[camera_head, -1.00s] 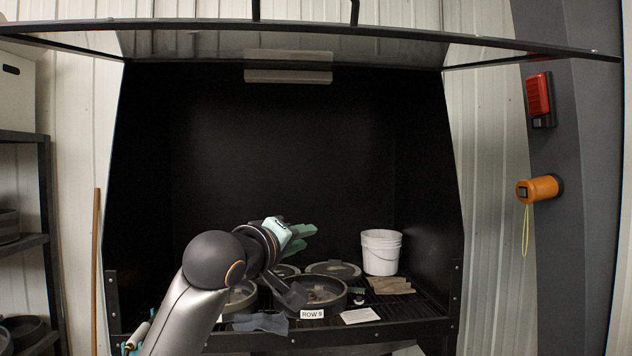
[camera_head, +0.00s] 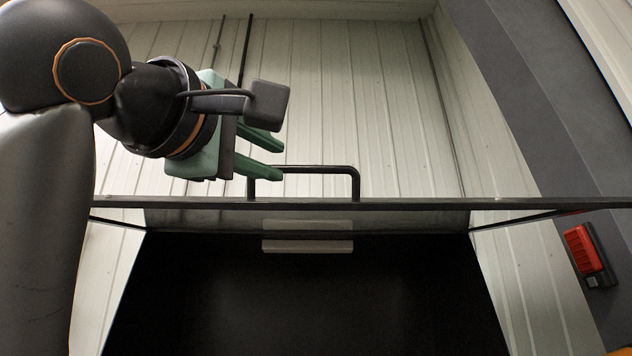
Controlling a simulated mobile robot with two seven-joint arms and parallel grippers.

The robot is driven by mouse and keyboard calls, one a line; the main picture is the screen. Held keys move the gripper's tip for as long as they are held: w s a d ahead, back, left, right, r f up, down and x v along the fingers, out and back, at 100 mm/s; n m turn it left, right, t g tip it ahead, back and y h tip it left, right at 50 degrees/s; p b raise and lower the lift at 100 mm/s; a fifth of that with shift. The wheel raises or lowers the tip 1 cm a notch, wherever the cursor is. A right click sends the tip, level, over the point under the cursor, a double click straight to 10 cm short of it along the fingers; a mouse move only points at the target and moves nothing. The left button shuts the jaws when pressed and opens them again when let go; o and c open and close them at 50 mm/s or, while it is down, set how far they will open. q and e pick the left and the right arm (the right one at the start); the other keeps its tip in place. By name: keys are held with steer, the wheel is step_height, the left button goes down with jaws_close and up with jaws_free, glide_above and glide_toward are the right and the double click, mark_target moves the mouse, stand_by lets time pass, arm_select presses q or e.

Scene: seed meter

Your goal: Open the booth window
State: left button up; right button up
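The booth window (camera_head: 400,204) shows as a dark-framed panel edge across the view, raised above the dark booth opening (camera_head: 300,310). A black bar handle (camera_head: 310,169) stands up from its front edge. My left gripper (camera_head: 274,157) is up at the left end of the handle, its two green fingers apart. The lower finger's tip is close to the handle's left corner; I cannot tell whether it touches. Nothing shows between the fingers. My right gripper is not in view.
A light fixture (camera_head: 307,246) is inside the booth top. A red box (camera_head: 583,249) is on the dark grey post (camera_head: 540,100) at the right. Pale corrugated wall (camera_head: 390,110) fills the space behind the handle.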

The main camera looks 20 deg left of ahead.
mark_target(300, 173)
arm_select(q)
steer(key=p+x, duration=0.5)
steer(key=x, duration=0.5)
steer(key=shift+w+r, duration=0.25)
steer(key=shift+w, duration=0.45)
steer(key=shift+c, duration=0.2)
jaws_close()
steer(key=shift+d+f, duration=0.1)
steer(key=shift+f, duration=0.05)
